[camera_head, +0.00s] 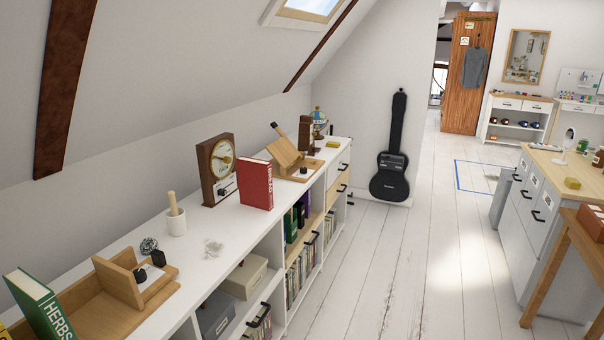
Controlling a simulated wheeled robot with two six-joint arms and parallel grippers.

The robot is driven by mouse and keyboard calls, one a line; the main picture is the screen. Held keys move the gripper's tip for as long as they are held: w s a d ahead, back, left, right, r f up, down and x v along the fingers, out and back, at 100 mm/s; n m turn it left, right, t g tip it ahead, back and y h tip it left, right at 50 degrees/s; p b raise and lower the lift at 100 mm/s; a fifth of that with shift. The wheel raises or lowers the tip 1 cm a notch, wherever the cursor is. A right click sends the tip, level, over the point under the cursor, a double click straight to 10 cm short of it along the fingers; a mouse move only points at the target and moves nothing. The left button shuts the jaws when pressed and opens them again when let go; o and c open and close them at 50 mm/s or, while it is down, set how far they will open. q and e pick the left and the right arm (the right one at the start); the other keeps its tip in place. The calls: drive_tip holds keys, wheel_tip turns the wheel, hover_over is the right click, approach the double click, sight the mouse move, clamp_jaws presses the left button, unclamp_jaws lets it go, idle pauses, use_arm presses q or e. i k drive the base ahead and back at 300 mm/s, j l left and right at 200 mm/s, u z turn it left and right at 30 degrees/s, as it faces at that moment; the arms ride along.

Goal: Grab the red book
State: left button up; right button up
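The red book (257,185) stands upright on the white top of a long low shelf unit, near its front edge. Its cover faces the room, with pale lettering along one edge. It stands just right of a brown wooden clock-like instrument (217,170). Neither of my grippers shows in the head view.
The white shelf top (150,220) also bears a white mortar with pestle (176,217), a wooden stand (293,160), a wooden tray (90,305) and a green book (40,304). A guitar case (391,165) leans on the far wall. A white-and-wood cabinet (545,220) stands right. The plank floor between is clear.

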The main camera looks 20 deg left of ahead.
sight(254, 176)
drive_tip(key=i+u, duration=0.25)
drive_tip(key=i, duration=0.25)
drive_tip(key=i+l+u, duration=0.2)
drive_tip(key=i, duration=0.25)
drive_tip(key=i+l+u, duration=0.25)
drive_tip(key=i, duration=0.2)
drive_tip(key=i+l+u, duration=0.2)
drive_tip(key=i, duration=0.25)
drive_tip(key=l, duration=0.1)
